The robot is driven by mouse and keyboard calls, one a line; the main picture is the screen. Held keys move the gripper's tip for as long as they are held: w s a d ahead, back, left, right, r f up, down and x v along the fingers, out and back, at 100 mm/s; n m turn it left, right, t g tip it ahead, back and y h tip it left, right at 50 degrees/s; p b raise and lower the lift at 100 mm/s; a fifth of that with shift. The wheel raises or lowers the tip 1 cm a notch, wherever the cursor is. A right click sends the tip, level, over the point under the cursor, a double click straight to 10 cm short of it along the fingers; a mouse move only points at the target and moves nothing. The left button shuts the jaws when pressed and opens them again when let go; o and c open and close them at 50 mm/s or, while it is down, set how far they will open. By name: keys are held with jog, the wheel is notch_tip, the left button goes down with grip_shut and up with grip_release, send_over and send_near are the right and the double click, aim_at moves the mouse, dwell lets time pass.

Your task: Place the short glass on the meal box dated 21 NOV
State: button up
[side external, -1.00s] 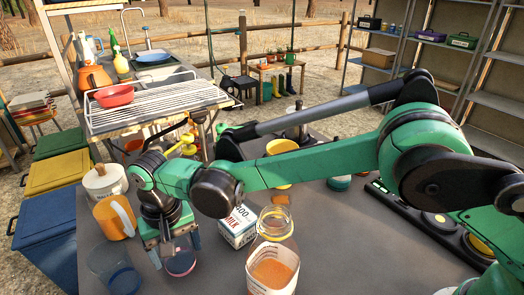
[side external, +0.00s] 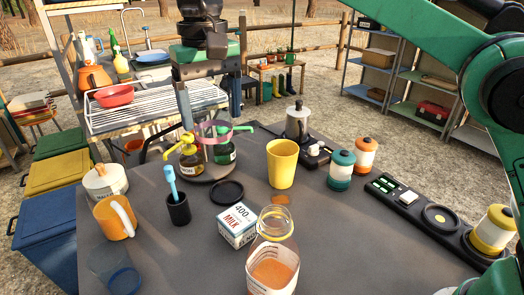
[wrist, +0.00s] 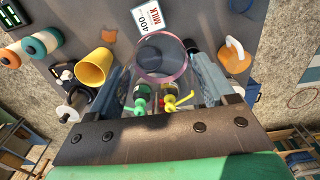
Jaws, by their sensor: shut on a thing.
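A clear glass with a pink rim (side external: 213,130), which looks like the short glass, is between the fingers of my gripper (side external: 211,116). My gripper is shut on it and holds it in the air, in front of the spice-jar carousel in the picture. In the wrist view the glass (wrist: 163,78) sits between the fingers, its round rim facing the camera's far side. I see no meal box with a readable 21 NOV date in either view.
Below are a milk carton (side external: 237,226), yellow cup (side external: 282,163), black disc (side external: 227,192), black holder with blue brush (side external: 178,209), orange mug (side external: 115,217), blue-based glass (side external: 122,280) and open jar (side external: 272,268). Moka pot (side external: 297,122) stands behind. Front-right tabletop is clear.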

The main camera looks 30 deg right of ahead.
aim_at(226, 90)
jog(key=shift+s+d+r, duration=0.15)
jog(key=shift+d+r, duration=0.4)
jog(key=shift+s+d+r, duration=0.15)
jog(key=shift+d+r, duration=0.35)
notch_tip(226, 90, down, 20)
jog(key=shift+d+r, duration=0.1)
jog(key=shift+r, duration=0.1)
jog(key=shift+f, duration=0.15)
jog(key=o, duration=1.2)
